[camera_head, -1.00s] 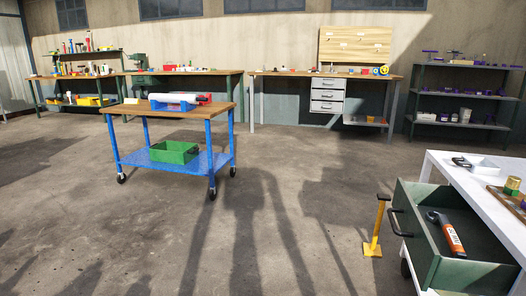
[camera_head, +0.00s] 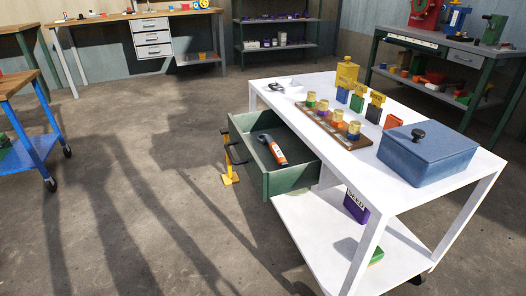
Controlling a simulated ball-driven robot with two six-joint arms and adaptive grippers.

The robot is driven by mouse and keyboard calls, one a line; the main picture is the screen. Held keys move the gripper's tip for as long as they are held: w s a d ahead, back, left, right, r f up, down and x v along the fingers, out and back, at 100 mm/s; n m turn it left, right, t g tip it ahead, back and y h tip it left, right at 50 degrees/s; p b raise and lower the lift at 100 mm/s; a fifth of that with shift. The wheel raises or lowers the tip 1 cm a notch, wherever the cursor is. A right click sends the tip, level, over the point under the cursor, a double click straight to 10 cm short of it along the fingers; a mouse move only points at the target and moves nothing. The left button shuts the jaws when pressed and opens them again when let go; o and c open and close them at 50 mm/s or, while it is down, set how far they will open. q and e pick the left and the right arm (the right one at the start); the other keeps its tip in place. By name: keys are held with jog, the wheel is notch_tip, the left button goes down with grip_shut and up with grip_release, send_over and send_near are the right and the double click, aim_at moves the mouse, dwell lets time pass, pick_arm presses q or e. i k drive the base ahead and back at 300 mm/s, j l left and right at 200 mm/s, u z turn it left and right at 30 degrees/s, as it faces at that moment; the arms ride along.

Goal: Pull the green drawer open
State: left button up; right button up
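The green drawer (camera_head: 291,181) is under the left side of the white table (camera_head: 424,206) and stands pulled out toward the left. Its dark handle (camera_head: 236,153) is on its outer front face. An orange and black tool (camera_head: 273,149) lies inside the drawer. Neither of my grippers shows in the head view, so nothing is seen touching the handle.
The floor to the left is mostly clear.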

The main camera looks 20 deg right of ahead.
aim_at(268, 180)
jog(key=i+j+z, duration=0.15)
jog(key=z, duration=0.25)
jog(key=i+j+z, duration=0.15)
jog(key=z, duration=0.25)
jog(key=j+z, duration=0.4)
jog(key=i+j+z, duration=0.1)
jog(key=j+z, duration=0.25)
jog(key=i+l, duration=0.05)
jog(key=l, duration=0.05)
